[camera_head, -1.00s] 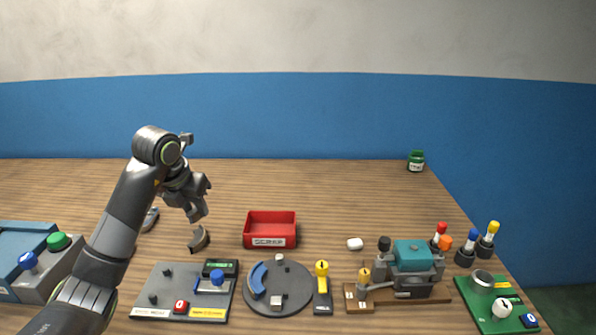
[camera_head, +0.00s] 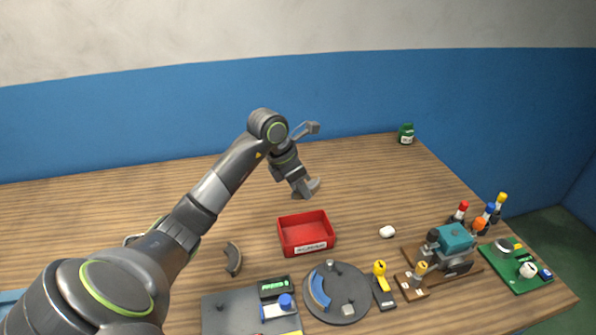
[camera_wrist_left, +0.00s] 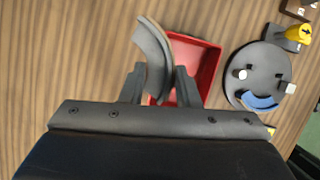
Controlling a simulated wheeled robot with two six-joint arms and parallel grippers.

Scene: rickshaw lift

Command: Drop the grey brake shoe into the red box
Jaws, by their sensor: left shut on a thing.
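My left gripper (camera_head: 301,188) is shut on a curved grey brake shoe (camera_head: 314,186), held in the air above the table. The red box (camera_head: 308,238), open at the top with a label on its front, stands on the table below the gripper in the head view. In the left wrist view the held shoe (camera_wrist_left: 152,50) sits tilted between the two fingers (camera_wrist_left: 160,85) and covers the left part of the red box (camera_wrist_left: 207,68). The box floor that shows looks empty. My right gripper is not in view.
Another curved dark shoe (camera_head: 233,258) lies on the table left of the box. A round grey plate (camera_head: 318,311) with a blue curved piece (camera_head: 319,289) stands in front. A white lump (camera_head: 387,231) and a teal-topped device (camera_head: 449,242) are to the right. The table behind the box is clear.

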